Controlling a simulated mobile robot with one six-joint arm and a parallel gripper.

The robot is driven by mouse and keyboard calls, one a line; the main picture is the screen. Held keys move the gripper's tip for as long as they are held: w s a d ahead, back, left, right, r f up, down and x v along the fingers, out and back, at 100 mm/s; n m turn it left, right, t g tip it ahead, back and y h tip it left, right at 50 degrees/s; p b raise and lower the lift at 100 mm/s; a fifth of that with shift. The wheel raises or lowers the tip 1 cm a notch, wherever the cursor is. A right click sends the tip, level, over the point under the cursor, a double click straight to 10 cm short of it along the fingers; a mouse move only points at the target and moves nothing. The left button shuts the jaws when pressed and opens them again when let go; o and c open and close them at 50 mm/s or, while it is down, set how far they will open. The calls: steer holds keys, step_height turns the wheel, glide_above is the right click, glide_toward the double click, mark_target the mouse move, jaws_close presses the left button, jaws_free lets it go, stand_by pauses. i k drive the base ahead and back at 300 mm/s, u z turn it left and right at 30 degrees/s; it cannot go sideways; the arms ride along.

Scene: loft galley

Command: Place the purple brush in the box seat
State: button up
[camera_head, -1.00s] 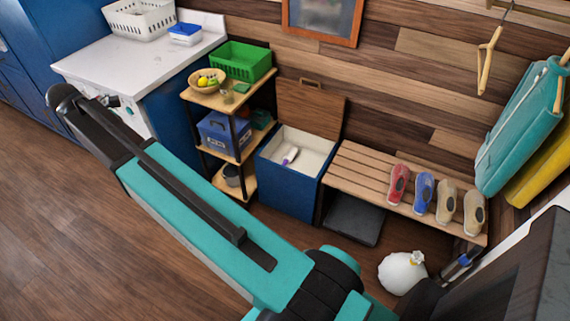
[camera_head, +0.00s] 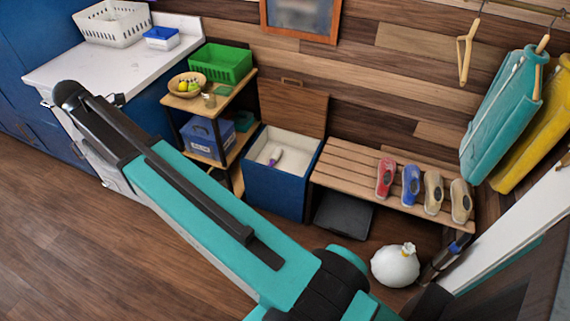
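The box seat (camera_head: 275,190) is a blue box with a pale interior, standing between the shelf and the slatted bench. Its wooden lid (camera_head: 292,105) is raised and leans back towards the wall. My teal and black arm reaches across the picture from lower right to upper left. My gripper cannot be made out; the far end of the arm is hidden behind its own links. Nothing of mine touches the box or the brush.
A shelf holds a green basket (camera_head: 221,64), a fruit bowl (camera_head: 187,85) and a blue bin (camera_head: 208,138). Shoes stand on the bench (camera_head: 345,168); a black tray (camera_head: 343,214) lies below. A white sack (camera_head: 395,265) sits on the floor. The wooden floor at left is clear.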

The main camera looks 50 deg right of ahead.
mark_target(284, 173)
steer(key=u, duration=0.05)
steer(key=i, duration=1)
steer(key=z, duration=0.05)
